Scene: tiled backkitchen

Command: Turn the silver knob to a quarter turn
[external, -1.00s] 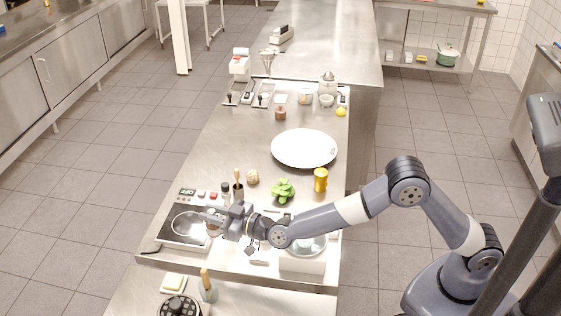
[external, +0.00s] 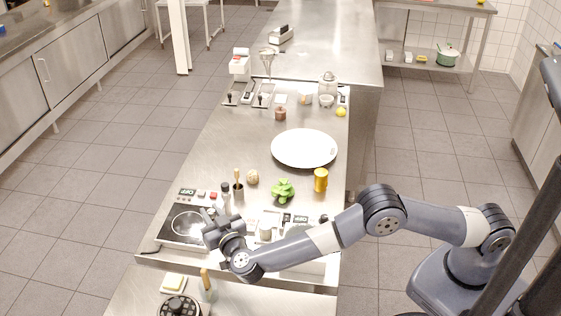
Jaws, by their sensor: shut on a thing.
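A pepper mill (external: 225,197) and a pot with a wooden handle (external: 238,190) stand just behind my gripper. A pale cylinder (external: 265,231) is to its right. Green leaves (external: 283,190), a yellow can (external: 320,180) and a large white plate (external: 304,148) are farther back.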

